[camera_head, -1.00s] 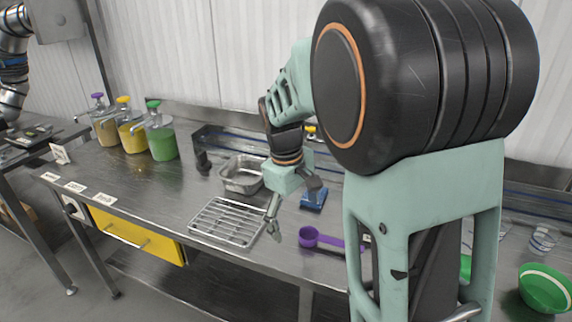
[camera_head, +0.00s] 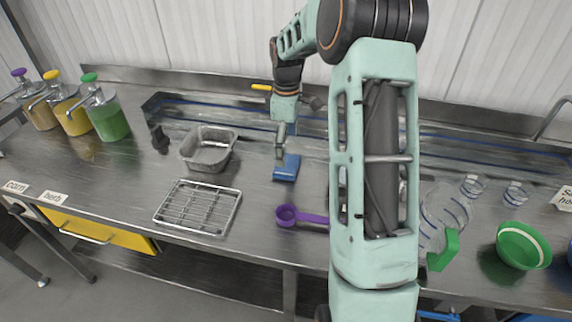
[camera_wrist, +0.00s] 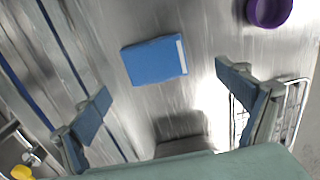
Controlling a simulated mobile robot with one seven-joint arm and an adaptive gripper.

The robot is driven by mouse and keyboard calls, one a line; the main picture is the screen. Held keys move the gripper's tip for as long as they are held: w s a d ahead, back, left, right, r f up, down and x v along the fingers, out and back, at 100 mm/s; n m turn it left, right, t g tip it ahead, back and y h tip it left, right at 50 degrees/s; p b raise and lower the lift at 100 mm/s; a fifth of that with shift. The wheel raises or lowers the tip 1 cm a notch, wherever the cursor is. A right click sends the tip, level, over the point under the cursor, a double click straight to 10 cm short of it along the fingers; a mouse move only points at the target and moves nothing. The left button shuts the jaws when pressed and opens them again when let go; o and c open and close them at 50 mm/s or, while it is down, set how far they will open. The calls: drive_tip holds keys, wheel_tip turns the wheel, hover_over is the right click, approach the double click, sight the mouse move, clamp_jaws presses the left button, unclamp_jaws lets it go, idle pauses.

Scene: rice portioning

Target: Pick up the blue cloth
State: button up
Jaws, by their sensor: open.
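The blue cloth (camera_head: 287,168) lies folded flat on the steel counter, right of the metal pan. In the wrist view the cloth (camera_wrist: 154,60) is a blue rectangle with a pale strip along one short edge, lying ahead of and between the fingers. My gripper (camera_head: 280,140) is above the counter, beside the far-left end of the cloth in the head view. In the wrist view my gripper (camera_wrist: 165,92) has its two fingers spread wide with nothing between them. The cloth is apart from both fingers there.
A metal pan (camera_head: 208,150) and wire rack (camera_head: 198,208) stand to the left. A purple scoop (camera_head: 286,216) lies in front of the cloth. A green bowl (camera_head: 523,246) and clear pitcher (camera_head: 444,214) are at the right. Sauce dispensers (camera_head: 106,112) stand far left.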

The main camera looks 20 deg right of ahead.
sight(287, 164)
drive_tip(key=shift+w+d+f+p, duration=0.15)
drive_tip(key=shift+f+p, duration=0.1)
drive_tip(key=shift+f, duration=1.45)
drive_tip(key=shift+w+d+f+p, duration=0.15)
drive_tip(key=shift+f+p, duration=0.1)
drive_tip(key=shift+f, duration=1.45)
drive_tip(key=shift+a, duration=0.1)
drive_tip(key=c, duration=1.2)
drive_tip(key=shift+o, duration=0.2)
drive_tip(key=shift+r, duration=0.5)
wheel_tip(287, 164, up, 2)
drive_tip(key=shift+r, duration=0.2)
drive_tip(key=s+d+r+b, duration=0.2)
drive_tip(key=s+d+r, duration=0.1)
drive_tip(key=s+r, duration=0.6)
drive_tip(key=shift+s+r+b, duration=0.3)
drive_tip(key=shift+s, duration=2.05)
